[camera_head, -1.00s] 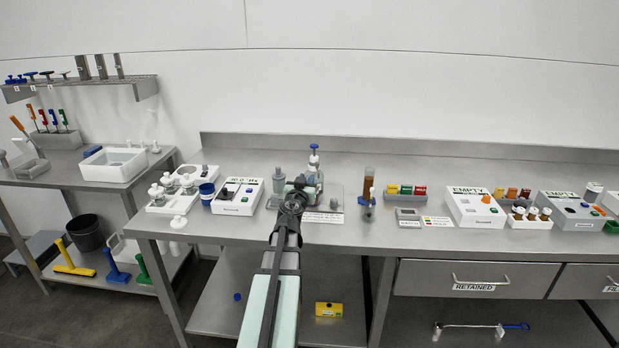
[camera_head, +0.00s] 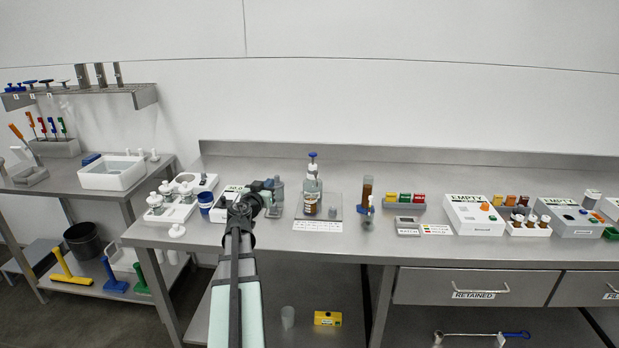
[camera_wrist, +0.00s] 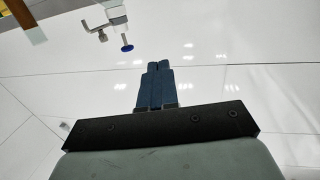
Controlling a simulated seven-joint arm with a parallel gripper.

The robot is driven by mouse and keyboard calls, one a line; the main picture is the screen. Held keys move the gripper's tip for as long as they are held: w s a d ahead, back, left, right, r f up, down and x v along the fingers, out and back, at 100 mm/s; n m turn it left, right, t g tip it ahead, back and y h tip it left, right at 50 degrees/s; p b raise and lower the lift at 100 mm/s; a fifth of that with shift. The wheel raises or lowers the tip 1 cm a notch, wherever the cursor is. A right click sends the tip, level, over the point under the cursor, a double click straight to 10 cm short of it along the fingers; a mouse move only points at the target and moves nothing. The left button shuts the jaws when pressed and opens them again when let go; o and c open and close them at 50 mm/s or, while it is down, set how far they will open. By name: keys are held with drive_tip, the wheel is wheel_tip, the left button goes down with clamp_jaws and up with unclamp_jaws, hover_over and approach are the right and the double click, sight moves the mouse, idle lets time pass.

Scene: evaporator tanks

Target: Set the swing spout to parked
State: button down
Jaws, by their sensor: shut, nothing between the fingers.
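A brown-labelled bottle (camera_head: 311,200) stands upright on a grey tray (camera_head: 334,205) at the middle of the bench. Its white dispenser head (camera_head: 312,168) has a blue knob on top. In the wrist view the head (camera_wrist: 112,12) shows upside down at the top, with a thin side arm and small nozzle (camera_wrist: 102,36) that look like the swing spout. The spout's exact angle is too small to tell in the head view. My gripper (camera_wrist: 160,66) is shut and empty, with dark blue fingers. It is left of the bottle, apart from the spout.
A grey bottle (camera_head: 278,191) stands close beside my gripper. A white box (camera_head: 219,211) is partly hidden behind my arm. A brown-filled cylinder (camera_head: 366,191) stands right of the tray. A printed label strip (camera_head: 317,226) lies in front. Space above the bench is open.

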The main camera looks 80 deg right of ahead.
sight(315, 173)
drive_tip(key=s+a+m+g+y, duration=0.2)
drive_tip(key=s+m+g, duration=0.2)
drive_tip(key=s+g, duration=0.15)
drive_tip(key=f+x, duration=0.1)
drive_tip(key=x, duration=1.3)
drive_tip(key=shift+s+d+t, duration=0.1)
drive_tip(key=shift+s+t, duration=0.1)
drive_tip(key=shift+t, duration=0.05)
drive_tip(key=shift+s+n+t, duration=0.2)
drive_tip(key=shift+n+t, duration=0.2)
